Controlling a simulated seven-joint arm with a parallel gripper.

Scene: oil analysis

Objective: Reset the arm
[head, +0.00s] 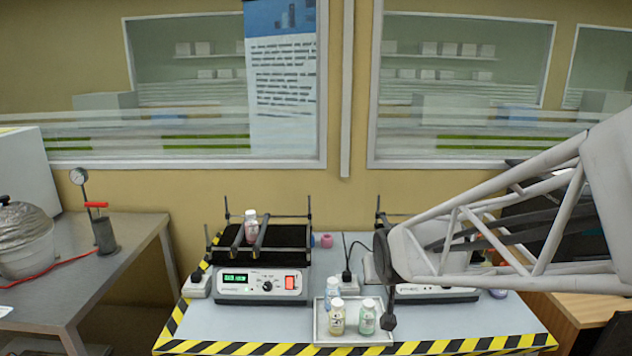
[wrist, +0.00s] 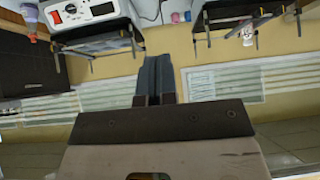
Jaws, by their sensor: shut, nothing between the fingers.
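My arm reaches in from the right in the head view. My gripper (head: 388,320) hangs down at its end, close to the right edge of the small tray; I cannot tell whether it touches it. In the wrist view, the gripper (wrist: 154,65) shows its two dark fingers pressed together with nothing between them. The arm hides much of the right-hand shaker (head: 432,294).
A tray (head: 352,340) holds several bottles at the table's front. The left shaker (head: 262,284) carries a white-capped bottle (head: 251,227). A metal bench (head: 130,238) with a gauge pump (head: 103,232) stands at left. The table's front right is clear.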

